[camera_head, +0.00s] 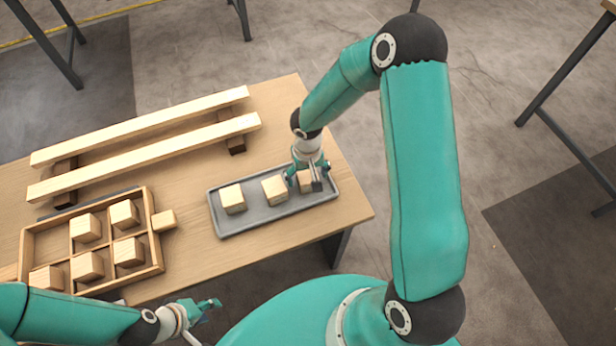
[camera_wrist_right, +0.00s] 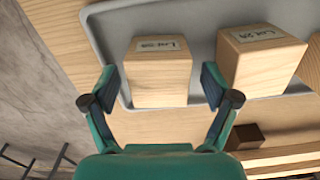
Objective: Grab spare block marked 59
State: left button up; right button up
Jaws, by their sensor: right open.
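A grey tray (camera_head: 258,215) on the table holds three wooden blocks in a row: a left one (camera_head: 232,199), a middle one (camera_head: 274,189) and a right one (camera_head: 306,182). My right gripper (camera_head: 304,180) is open over the right block. In the right wrist view that block (camera_wrist_right: 158,78) stands between the spread fingers of the gripper (camera_wrist_right: 160,84), with gaps at both sides. Its top label is too blurred to read surely. The neighbouring block (camera_wrist_right: 258,62) also has a label. My left gripper (camera_head: 203,318) is low near the table's front edge; its jaw opening is unclear.
A divided wooden box (camera_head: 154,240) holds several blocks at the left. A small light block (camera_head: 164,220) lies at its right side. Two long pale slats (camera_head: 150,122) rest on dark supports behind. Bare table (camera_head: 190,172) lies between the slats and tray.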

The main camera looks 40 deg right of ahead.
jog(key=shift+f, duration=0.8)
jog(key=c, duration=1.3)
jog(key=shift+o, duration=0.2)
jog(key=shift+r, duration=0.1)
